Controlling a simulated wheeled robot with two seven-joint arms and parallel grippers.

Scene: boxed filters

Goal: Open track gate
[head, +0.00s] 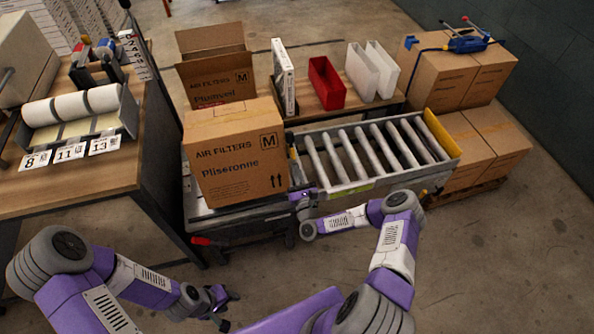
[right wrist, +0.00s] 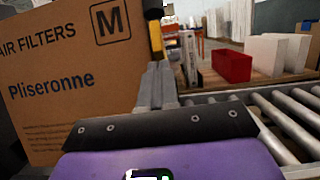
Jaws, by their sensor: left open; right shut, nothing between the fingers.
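The roller track (head: 370,150) runs to the right from the cart that carries a large "Pliseronne" air filters box (head: 238,160). An upright gate piece, dark with yellow, stands between the box and the near end of the rollers; its yellow part (right wrist: 156,38) shows in the right wrist view. My right gripper (head: 303,196) is at the front edge of this junction. Its shut fingers (right wrist: 157,85) point at the gate piece; I cannot tell whether they touch it. My left gripper (head: 222,304) is open and empty, low in front of the cart.
A yellow end plate (head: 442,134) closes the track's far end. Behind it, a low table holds a red bin (head: 326,83) and white filters (head: 370,70). A workbench (head: 90,180) is on the left; stacked cartons (head: 470,75) are on the right. The floor in front is clear.

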